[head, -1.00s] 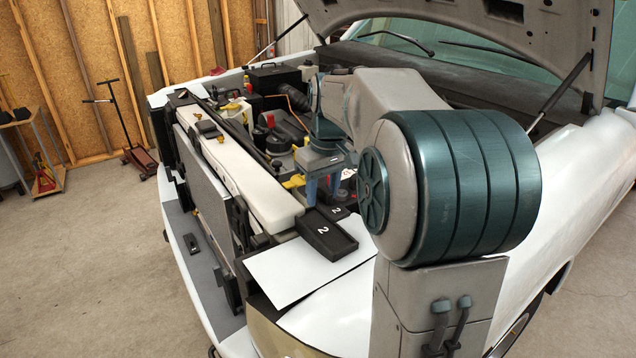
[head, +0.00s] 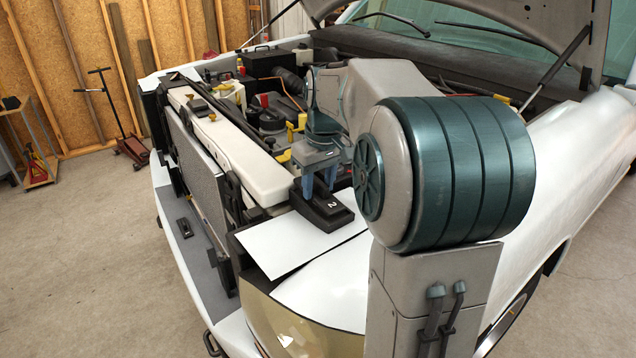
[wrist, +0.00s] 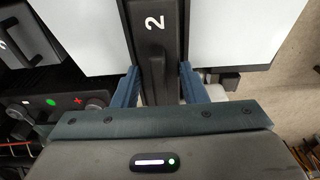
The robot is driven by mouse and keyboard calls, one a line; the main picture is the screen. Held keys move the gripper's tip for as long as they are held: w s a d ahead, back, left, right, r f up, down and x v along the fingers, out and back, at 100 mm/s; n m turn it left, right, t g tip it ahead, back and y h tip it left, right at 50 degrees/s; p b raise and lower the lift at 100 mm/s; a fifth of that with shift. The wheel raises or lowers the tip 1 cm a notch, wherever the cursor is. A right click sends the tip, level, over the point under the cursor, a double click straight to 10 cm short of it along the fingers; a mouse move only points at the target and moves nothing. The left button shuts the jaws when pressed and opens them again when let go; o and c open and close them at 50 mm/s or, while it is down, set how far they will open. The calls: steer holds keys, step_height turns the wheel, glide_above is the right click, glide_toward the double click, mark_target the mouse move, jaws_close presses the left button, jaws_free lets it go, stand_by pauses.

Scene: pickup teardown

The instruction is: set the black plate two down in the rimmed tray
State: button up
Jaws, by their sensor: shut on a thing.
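The black plate two (head: 331,203) has a white "2" and a raised grip bar. In the wrist view the plate (wrist: 155,62) is between my fingers. My gripper (head: 319,189) is shut on it; it also shows in the wrist view (wrist: 158,74). The black rimmed tray (head: 325,224) lies on a white sheet at the truck's front corner. The plate is over the tray and largely covers it. I cannot tell whether the plate rests on its floor or is slightly above it. My gripper hides part of both.
The white sheet (head: 270,245) has bare room in front of the tray. The pale radiator crossbar (head: 225,140) runs beside it. The engine bay with yellow and red caps (head: 264,100) is behind. Another black piece (wrist: 22,42) with a bar shows at the wrist view's left.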

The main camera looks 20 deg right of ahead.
mark_target(323, 185)
steer(key=shift+s+f, duration=0.1)
steer(key=shift+f, duration=0.5)
jaws_close()
steer(key=shift+f, duration=0.1)
steer(key=o, duration=1.4)
jaws_free()
steer(key=shift+a, duration=0.1)
steer(key=shift+d, duration=0.2)
steer(key=shift+r, duration=0.6)
steer(key=r, duration=0.4)
steer(key=s+r, duration=0.1)
steer(key=r, duration=0.7)
steer(key=shift+s+d+r+b, duration=0.15)
steer(key=shift+s+r+b, duration=0.05)
steer(key=shift+r+b, duration=0.15)
